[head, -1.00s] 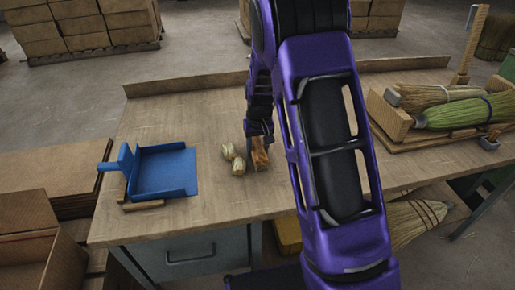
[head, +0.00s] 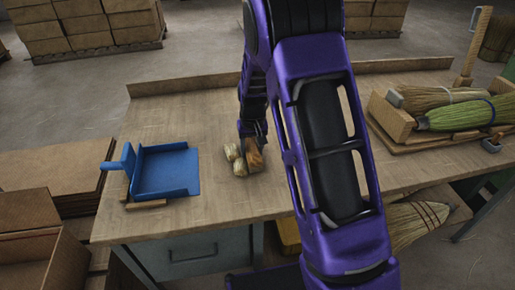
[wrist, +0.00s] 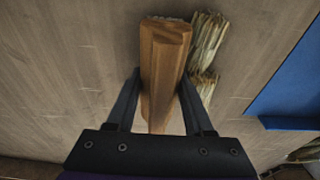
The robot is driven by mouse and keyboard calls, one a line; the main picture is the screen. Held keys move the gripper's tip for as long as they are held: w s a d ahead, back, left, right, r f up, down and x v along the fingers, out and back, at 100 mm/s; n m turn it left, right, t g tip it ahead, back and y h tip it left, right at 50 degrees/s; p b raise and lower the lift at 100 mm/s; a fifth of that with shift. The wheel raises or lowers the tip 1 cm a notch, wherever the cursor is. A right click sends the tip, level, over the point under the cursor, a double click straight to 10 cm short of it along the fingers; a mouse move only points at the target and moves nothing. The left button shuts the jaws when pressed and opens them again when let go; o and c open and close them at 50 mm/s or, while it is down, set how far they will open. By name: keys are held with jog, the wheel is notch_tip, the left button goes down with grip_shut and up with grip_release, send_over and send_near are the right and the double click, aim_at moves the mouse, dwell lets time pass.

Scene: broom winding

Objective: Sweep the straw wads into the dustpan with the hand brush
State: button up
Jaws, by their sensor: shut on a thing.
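My gripper (wrist: 160,100) is shut on the wooden hand brush (wrist: 164,60) and holds it low at the bench top. In the head view the brush (head: 254,156) is just right of the straw wads. One straw wad (head: 232,151) and a second straw wad (head: 240,167) lie close against its left side. In the wrist view the wads (wrist: 208,40) are along the brush's right side, one partly hidden by a finger. The brush's bristles are hidden. The blue dustpan (head: 167,174) lies on the bench left of the wads, and its edge also shows in the wrist view (wrist: 290,90).
The bench top (head: 215,200) is clear between wads and dustpan. Wood strips (head: 146,205) lie by the dustpan's front and left edges. A rack with brooms (head: 455,115) stands on the bench's right. A low ledge (head: 190,82) runs along the back.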

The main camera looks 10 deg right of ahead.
jog(key=shift+a+p, duration=0.5)
jog(key=shift+a, duration=5)
jog(key=shift+a, duration=0.15)
jog(key=shift+a+r, duration=0.2)
jog(key=shift+a, duration=2.1)
jog(key=shift+a, duration=0.1)
jog(key=shift+a+r+p, duration=0.1)
jog(key=shift+a+p, duration=0.4)
jog(key=shift+a, duration=2.95)
jog(key=shift+d+r+p, duration=0.3)
jog(key=shift+d+r, duration=0.3)
